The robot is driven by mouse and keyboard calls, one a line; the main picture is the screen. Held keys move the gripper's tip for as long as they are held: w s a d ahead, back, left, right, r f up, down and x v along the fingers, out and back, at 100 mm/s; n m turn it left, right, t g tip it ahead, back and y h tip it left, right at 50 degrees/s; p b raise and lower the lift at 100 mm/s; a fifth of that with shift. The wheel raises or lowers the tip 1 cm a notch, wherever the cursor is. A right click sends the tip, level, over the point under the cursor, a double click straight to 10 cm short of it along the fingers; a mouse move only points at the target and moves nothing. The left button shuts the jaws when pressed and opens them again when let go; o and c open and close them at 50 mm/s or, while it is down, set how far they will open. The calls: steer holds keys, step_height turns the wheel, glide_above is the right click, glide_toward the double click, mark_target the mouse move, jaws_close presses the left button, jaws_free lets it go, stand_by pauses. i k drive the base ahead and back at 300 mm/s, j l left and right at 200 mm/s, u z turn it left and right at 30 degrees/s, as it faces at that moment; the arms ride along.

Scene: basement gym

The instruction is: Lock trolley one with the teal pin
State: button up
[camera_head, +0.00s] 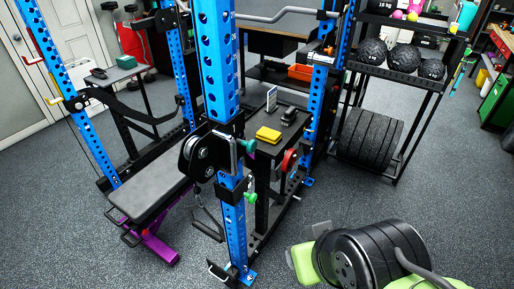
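A black trolley (226,180) with a round pulley (197,154) sits on the near blue upright (221,55) of the rack. A teal-green knob (249,146) sticks out to its right near the top, and a second green knob (251,197) shows lower on the same upright. I cannot tell whether either pin is seated in a hole, or which one the task names. Another black carriage (76,104) is on the left blue upright. No number is readable on the trolleys. My gripper is not in view.
A padded bench (148,189) stands left of the upright. A small black table behind it holds a yellow item (268,134). A shelf of black balls (404,58) is at right. Grey floor (460,185) is open at right.

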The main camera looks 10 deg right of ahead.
mark_target(252, 146)
steer(key=i+j+u, duration=0.15)
steer(key=u, duration=0.25)
steer(key=i+j+u, duration=0.1)
steer(key=u, duration=0.3)
